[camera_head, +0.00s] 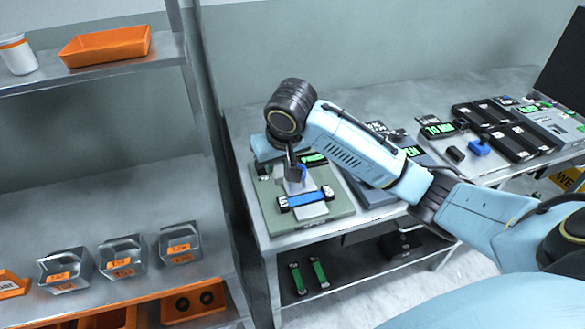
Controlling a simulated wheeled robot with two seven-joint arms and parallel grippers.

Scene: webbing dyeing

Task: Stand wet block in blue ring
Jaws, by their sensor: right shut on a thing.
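My right gripper (292,160) points down over the green board (340,199) on the table, at its upper middle. It is shut on a small block (293,174), dark above and paler below, mostly hidden by the fingers. I cannot tell whether the block is inside the ring or touching the board. A blue strip (307,198) with black and white ends lies in front of them. My left gripper is not in view.
My right arm spans the table from the right. Black devices with green displays (440,128) and a blue piece (478,147) stand further right. A shelf on the left holds an orange tray (105,45) and clear labelled bins (122,257). The table's back is mostly clear.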

